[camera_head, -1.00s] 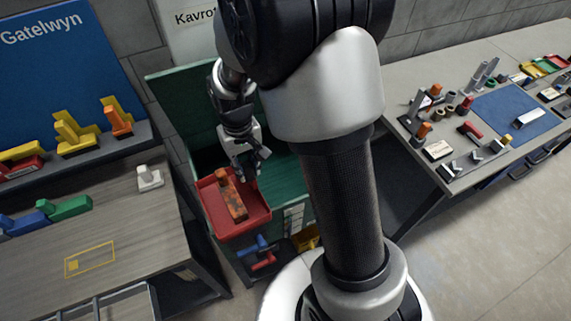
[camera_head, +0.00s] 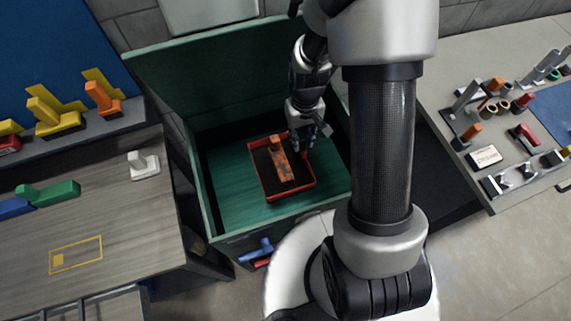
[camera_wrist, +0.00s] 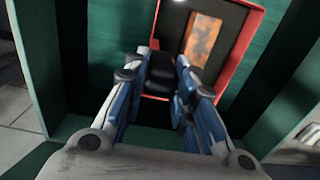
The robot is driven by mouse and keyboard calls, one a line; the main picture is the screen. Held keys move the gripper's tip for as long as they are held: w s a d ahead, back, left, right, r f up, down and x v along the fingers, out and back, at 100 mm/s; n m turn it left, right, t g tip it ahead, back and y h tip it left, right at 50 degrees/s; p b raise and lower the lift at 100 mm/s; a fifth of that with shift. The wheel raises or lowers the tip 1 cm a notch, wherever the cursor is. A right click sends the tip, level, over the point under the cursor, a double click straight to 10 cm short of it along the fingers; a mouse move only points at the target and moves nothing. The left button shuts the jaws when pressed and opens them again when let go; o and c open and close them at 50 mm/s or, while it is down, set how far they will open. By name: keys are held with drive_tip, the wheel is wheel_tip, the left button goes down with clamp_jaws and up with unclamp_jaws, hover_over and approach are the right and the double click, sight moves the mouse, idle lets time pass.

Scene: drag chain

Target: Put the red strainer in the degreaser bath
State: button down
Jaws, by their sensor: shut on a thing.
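The red strainer (camera_head: 306,191) is a shallow red tray with a dark inside, and an orange, rust-marked part (camera_head: 283,164) lies in it. It is inside the green degreaser bath (camera_head: 232,205), over the green surface within the walls. I cannot tell whether it rests on that surface. My gripper (camera_head: 301,146) is at the strainer's right rim, shut on it. In the wrist view the strainer (camera_wrist: 246,48) shows beyond the gripper fingers (camera_wrist: 170,92), which hide its near edge.
The bath's green lid (camera_head: 215,75) stands raised behind. A grey workbench (camera_head: 120,215) with a white fixture (camera_head: 143,164) is at left. A bench with several small parts (camera_head: 487,157) is at right. Blue and red valve handles (camera_head: 258,252) stick out at the bath's front.

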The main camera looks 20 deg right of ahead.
drive_tip(key=f+b, duration=0.1)
drive_tip(key=f, duration=0.4)
drive_tip(key=f+b, duration=0.1)
drive_tip(key=f, duration=0.4)
drive_tip(key=shift+s+d+b, duration=0.1)
drive_tip(key=shift+d+b, duration=0.1)
drive_tip(key=shift+b, duration=0.15)
drive_tip(key=shift+f, duration=0.15)
drive_tip(key=c, duration=1.3)
unclamp_jaws()
wheel_tip(320, 180, up, 12)
drive_tip(key=p, duration=0.3)
wheel_tip(320, 180, up, 10)
drive_tip(key=t, duration=0.1)
hover_over(302, 155)
drive_tip(key=a, duration=0.2)
drive_tip(key=s+a+r+t, duration=0.2)
drive_tip(key=s+r, duration=0.6)
drive_tip(key=r, duration=0.4)
drive_tip(key=shift+t, duration=0.8)
drive_tip(key=s+r, duration=0.1)
drive_tip(key=s, duration=0.1)
drive_tip(key=s+a+r, duration=0.1)
drive_tip(key=s, duration=0.2)
drive_tip(key=s+a+r, duration=0.1)
drive_tip(key=s+r, duration=0.1)
drive_tip(key=shift+s+r, duration=0.1)
drive_tip(key=shift+s, duration=0.3)
